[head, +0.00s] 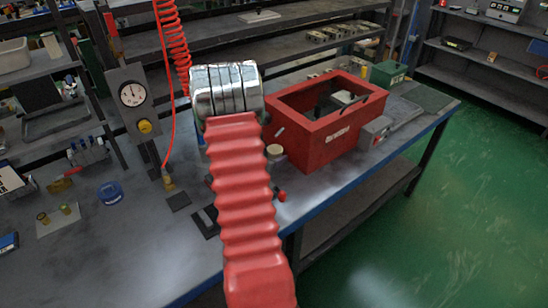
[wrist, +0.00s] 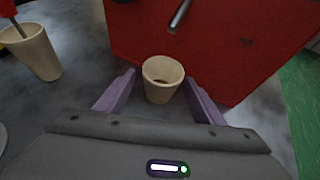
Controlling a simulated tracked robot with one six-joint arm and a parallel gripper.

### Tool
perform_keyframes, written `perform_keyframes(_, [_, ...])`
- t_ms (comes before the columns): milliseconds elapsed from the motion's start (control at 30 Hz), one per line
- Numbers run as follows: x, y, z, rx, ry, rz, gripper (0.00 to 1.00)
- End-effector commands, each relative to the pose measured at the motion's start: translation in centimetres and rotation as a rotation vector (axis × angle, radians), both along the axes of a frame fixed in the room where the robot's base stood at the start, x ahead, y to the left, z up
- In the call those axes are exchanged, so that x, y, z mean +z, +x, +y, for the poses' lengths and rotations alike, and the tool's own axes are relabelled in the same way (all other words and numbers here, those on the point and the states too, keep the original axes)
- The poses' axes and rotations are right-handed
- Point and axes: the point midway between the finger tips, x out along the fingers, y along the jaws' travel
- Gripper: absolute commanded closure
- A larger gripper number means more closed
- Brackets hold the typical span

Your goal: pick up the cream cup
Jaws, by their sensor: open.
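A small cream cup (wrist: 163,88) stands upright and appears empty in the wrist view, close to the red box. My gripper (wrist: 160,76) is open, with one purple finger on each side of this cup. I cannot tell whether either finger touches it. A second cream cup (wrist: 38,55) stands at the left of the wrist view with a red-handled item in it. In the head view a cream cup (head: 274,150) shows just right of my arm, by the red box. My gripper is hidden behind my arm there.
The open red box (head: 315,150) is right beside the cup, and also fills the upper wrist view (wrist: 215,50). A grey box (head: 375,133) and a green box (head: 388,74) stand right of it. A blue lid-like item (head: 109,192) lies left on the bench (head: 130,245).

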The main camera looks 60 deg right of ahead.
Motion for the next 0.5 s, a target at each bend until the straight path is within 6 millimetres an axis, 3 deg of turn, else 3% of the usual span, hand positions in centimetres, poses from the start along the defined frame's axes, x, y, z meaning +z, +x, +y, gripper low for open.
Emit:
perform_keyframes(133, [0.01, 0.00, 0.00, 0.000, 0.000, 0.000, 0.38])
perform_keyframes(500, [0.02, 0.01, 0.01, 0.000, 0.000, 0.000, 0.64])
